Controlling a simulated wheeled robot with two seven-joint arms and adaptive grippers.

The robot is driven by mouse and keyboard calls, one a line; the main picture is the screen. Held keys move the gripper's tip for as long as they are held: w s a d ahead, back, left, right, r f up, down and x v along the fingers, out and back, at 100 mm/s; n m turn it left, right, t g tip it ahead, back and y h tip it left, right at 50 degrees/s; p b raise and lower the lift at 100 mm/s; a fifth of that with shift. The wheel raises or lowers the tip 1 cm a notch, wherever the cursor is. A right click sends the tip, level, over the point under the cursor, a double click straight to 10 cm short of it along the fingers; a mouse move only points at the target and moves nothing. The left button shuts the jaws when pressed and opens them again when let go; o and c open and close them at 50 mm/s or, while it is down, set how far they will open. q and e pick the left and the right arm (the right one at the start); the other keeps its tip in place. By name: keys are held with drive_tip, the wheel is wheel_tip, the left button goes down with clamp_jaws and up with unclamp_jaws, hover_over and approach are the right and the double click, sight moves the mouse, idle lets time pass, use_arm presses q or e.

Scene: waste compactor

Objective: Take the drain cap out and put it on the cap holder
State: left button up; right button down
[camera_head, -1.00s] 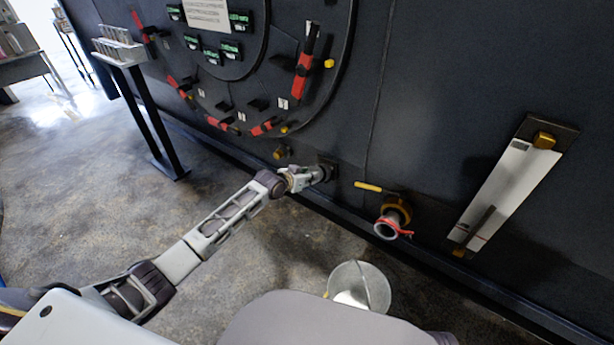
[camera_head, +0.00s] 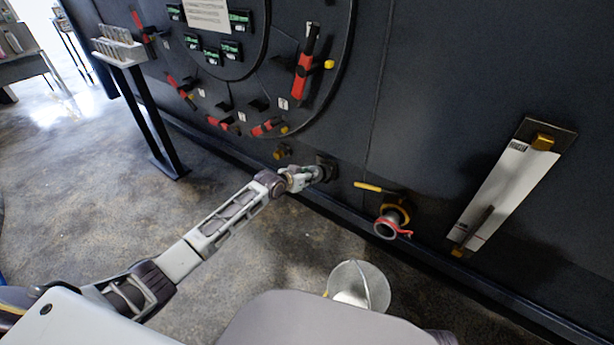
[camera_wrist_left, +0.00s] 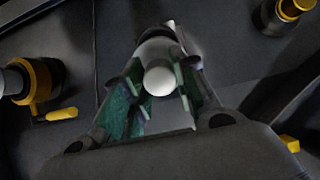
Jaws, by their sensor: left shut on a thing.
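My left gripper (camera_head: 312,175) is low at the dark wall, shut on a pale grey round piece that I take for the drain cap (camera_wrist_left: 158,75). In the left wrist view the cap sits between the green-padded fingers. A dark square mount on the wall, apparently the cap holder (camera_head: 329,165), is right at the fingertips. The gripper hides how the cap and the mount meet, so I cannot tell whether the cap is seated. The drain pipe (camera_head: 387,226) to the right has an open end and a red clamp (camera_head: 404,233) on it. My right gripper is not in view.
A yellow valve handle (camera_head: 369,186) sticks out above the drain pipe. A bucket (camera_head: 372,285) stands on the floor below it. A white gauge panel (camera_head: 500,190) is on the wall at right.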

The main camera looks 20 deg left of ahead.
use_arm(q)
drive_tip(key=shift+b+x, duration=1.7)
drive_tip(key=shift+x, duration=0.6)
idle(2.1)
drive_tip(key=o, duration=1.1)
drive_tip(key=shift+o, duration=1.4)
